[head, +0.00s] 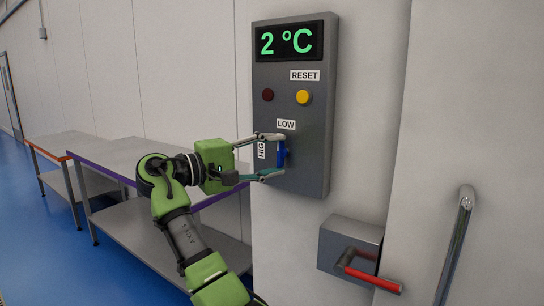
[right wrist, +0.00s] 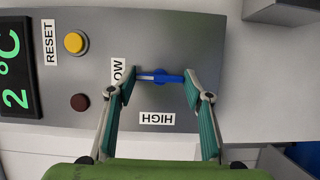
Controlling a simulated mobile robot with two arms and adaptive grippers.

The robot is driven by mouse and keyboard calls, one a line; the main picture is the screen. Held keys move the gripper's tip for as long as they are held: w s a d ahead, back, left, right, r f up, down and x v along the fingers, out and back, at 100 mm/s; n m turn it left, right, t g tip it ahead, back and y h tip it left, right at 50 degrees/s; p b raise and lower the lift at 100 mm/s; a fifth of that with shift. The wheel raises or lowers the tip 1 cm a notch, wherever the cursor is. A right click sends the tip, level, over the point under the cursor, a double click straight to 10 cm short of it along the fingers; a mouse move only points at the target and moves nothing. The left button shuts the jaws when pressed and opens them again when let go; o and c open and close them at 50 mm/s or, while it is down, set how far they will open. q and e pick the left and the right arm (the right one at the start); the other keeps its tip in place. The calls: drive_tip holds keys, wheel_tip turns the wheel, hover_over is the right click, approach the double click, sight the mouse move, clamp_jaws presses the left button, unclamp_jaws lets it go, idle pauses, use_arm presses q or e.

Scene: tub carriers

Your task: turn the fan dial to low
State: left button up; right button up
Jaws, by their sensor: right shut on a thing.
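The fan dial (head: 282,153) is a blue knob on the grey control panel (head: 318,150), below the LOW label (head: 286,125) and right of the HIGH label (head: 261,150). In the right wrist view the dial (right wrist: 168,78) shows a pale pointer mark on its end toward the LOW label (right wrist: 117,72); the HIGH label (right wrist: 157,118) lies off to its side. My right gripper (head: 273,156) is shut on the dial, one finger at each end of the knob, as the right wrist view also shows (right wrist: 160,79). My left gripper is out of view.
The panel also has a display (head: 290,42) reading 2 °C, a yellow button (head: 304,97) under a RESET label and a dark red lamp (head: 267,95). A box with a red-handled lever (head: 372,280) is lower right. Steel tables (head: 130,155) stand left.

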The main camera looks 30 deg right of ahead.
drive_tip(key=o, duration=1.1)
drive_tip(key=a, duration=1.2)
